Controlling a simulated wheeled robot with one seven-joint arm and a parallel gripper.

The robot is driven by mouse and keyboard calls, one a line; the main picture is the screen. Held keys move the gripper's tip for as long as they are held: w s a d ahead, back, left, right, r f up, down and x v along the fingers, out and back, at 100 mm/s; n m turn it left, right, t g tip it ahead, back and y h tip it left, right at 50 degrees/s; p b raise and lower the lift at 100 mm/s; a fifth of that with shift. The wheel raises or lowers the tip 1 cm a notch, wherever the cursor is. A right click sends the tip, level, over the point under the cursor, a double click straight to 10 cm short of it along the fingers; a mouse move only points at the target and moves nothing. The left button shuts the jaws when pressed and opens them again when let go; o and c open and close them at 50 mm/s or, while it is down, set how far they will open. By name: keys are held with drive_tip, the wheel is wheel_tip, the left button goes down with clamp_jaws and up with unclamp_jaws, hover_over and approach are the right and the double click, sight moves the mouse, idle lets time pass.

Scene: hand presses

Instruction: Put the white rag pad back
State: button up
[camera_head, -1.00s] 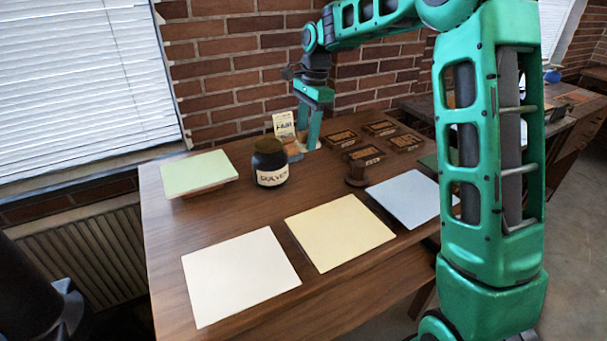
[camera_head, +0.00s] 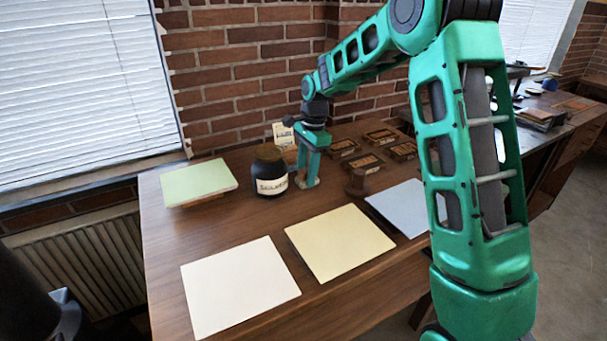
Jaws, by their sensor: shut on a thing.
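My gripper (camera_head: 306,180) is low over the table behind the dark jar, just to its right in the picture. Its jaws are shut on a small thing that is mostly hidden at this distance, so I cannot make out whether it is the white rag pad. A white flat square (camera_head: 240,286) lies at the near left of the table. I cannot tell whether the thing in my jaws touches the table top.
The solvent jar (camera_head: 271,184) stands close left of my gripper, with an upright card (camera_head: 284,136) behind. A dark round stamp or knob (camera_head: 362,183), several brown blocks (camera_head: 381,137), and cream (camera_head: 339,242), blue (camera_head: 400,206) and green (camera_head: 197,178) squares share the wooden table (camera_head: 222,228).

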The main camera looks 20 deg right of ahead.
drive_tip(key=shift+f, duration=0.1)
drive_tip(key=o, duration=1.1)
wheel_tip(320, 180, up, 12)
drive_tip(key=d, duration=0.2)
drive_tip(key=s+d+r+n+h, duration=0.1)
drive_tip(key=s+d+r+n, duration=0.15)
drive_tip(key=s+d, duration=0.7)
drive_tip(key=s+d+f+n, duration=0.1)
drive_tip(key=s+f+n, duration=0.1)
drive_tip(key=s, duration=0.9)
drive_tip(key=s+d+f+n, duration=0.2)
drive_tip(key=s+f, duration=0.1)
drive_tip(key=s, duration=0.8)
drive_tip(key=s+d+f+n, duration=0.2)
drive_tip(key=s+n, duration=0.1)
drive_tip(key=s, duration=0.8)
drive_tip(key=shift+d+f, duration=0.15)
drive_tip(key=shift+d, duration=0.1)
